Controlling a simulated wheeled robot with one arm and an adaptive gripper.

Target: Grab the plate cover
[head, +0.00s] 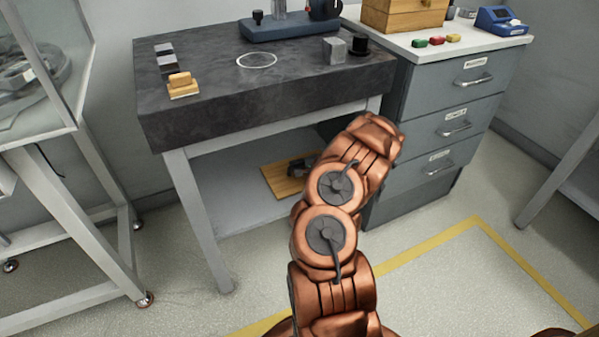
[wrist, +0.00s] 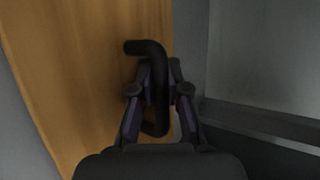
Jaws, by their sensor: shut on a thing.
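The plate cover is a flat wooden board with a dark handle. In the head view the plate cover (head: 278,180) lies on the lower shelf under the stone-topped table, partly hidden by my arm. In the wrist view the wooden board (wrist: 95,85) fills the left half, and its black bent handle (wrist: 151,48) stands out from it. My gripper (wrist: 160,75) is shut on the handle, with one finger on each side of it.
The dark stone slab (head: 215,110) on its white-legged table overhangs the lower shelf (head: 235,205). A grey drawer cabinet (head: 430,130) stands close on the right, and a glass-sided cart (head: 60,190) on the left. Yellow tape (head: 420,250) marks the floor.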

